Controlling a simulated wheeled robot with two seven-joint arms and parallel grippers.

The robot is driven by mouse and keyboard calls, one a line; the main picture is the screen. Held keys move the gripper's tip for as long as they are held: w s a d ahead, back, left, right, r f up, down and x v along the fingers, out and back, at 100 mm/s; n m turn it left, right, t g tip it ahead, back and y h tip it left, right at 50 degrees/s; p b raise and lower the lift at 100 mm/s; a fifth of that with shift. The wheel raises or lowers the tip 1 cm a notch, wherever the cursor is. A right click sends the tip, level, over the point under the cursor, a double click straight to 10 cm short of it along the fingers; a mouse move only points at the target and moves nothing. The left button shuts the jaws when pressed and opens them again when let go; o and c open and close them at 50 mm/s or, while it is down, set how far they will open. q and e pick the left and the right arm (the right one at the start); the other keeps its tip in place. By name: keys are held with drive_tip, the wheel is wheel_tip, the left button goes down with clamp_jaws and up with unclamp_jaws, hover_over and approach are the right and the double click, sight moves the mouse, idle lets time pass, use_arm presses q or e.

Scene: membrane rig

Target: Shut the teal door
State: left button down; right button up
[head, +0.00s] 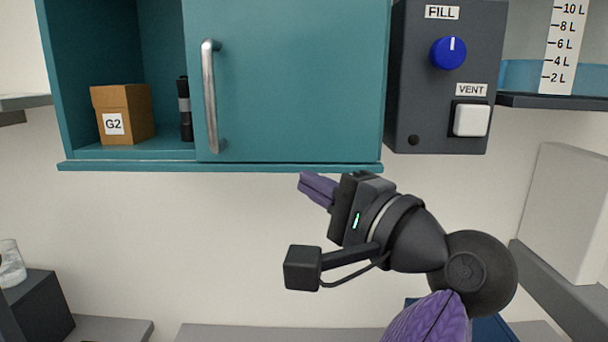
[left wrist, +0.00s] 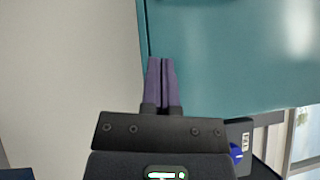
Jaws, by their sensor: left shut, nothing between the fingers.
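The teal door (head: 290,85) with an upright metal handle (head: 210,95) near its left edge covers the right part of a teal cabinet (head: 110,167). The cabinet's left part stands open. My left gripper (head: 303,184) is just below the cabinet's bottom ledge, under the door, right of and lower than the handle. Its purple fingers are together and empty, pointing up and left. In the left wrist view the closed fingers (left wrist: 161,62) show in front of a broad teal surface (left wrist: 235,55); I cannot tell whether they touch it. My right gripper is not in view.
In the open part stand a brown box (head: 124,114) marked G2 and a dark cylinder (head: 185,108), close to the door's left edge. A dark panel (head: 425,100) with a blue knob (head: 448,53) and white button (head: 470,120) adjoins the cabinet's right side.

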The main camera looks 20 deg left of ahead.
sight(225, 147)
use_arm(q)
drive_tip(key=p+x, duration=0.1)
drive_tip(key=x, duration=0.1)
drive_tip(key=p+x, duration=0.1)
drive_tip(key=x, duration=0.2)
drive_tip(key=p+x, duration=0.1)
drive_tip(key=x, duration=0.1)
drive_tip(key=shift+a+r, duration=0.2)
drive_tip(key=shift+r, duration=0.1)
drive_tip(key=a, duration=0.1)
drive_tip(key=a+p, duration=0.2)
drive_tip(key=a, duration=0.1)
drive_tip(key=shift+s+r, duration=0.15)
drive_tip(key=shift+r, duration=0.1)
drive_tip(key=shift+s+a+f+p, duration=0.1)
drive_tip(key=shift+a+p, duration=0.2)
drive_tip(key=shift+p, duration=0.05)
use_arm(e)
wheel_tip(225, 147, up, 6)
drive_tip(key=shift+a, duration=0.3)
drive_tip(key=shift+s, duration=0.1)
